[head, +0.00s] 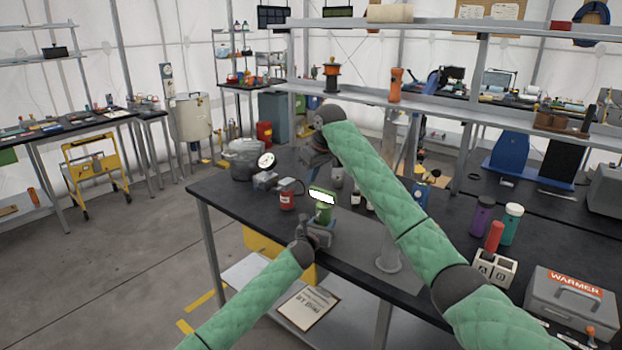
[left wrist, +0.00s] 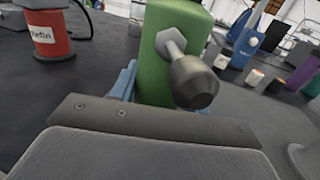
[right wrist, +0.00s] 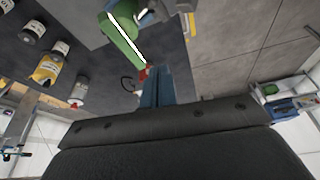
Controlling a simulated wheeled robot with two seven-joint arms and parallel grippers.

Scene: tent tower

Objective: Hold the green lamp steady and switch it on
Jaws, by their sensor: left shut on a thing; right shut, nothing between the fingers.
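The green lamp (head: 323,214) stands upright near the front edge of the dark table; its tilted head shows a bright white panel. My left gripper (head: 318,230) is shut on the lamp's lower body. In the left wrist view the green body (left wrist: 172,55) is between blue fingers, and a grey lever with a dark knob (left wrist: 192,82) sticks out towards the camera. My right gripper (head: 316,160) is shut and empty, above and beyond the lamp, apart from it. In the right wrist view its blue fingertips (right wrist: 157,85) are together, with the green lamp (right wrist: 122,38) past them.
A red can (head: 287,200) stands left of the lamp, with a grey pot (head: 244,160) farther back. Small bottles (head: 356,197) stand to the right, near a metal post (head: 388,250). A shelf (head: 440,115) crosses above the table. A grey warmer box (head: 572,298) is far right.

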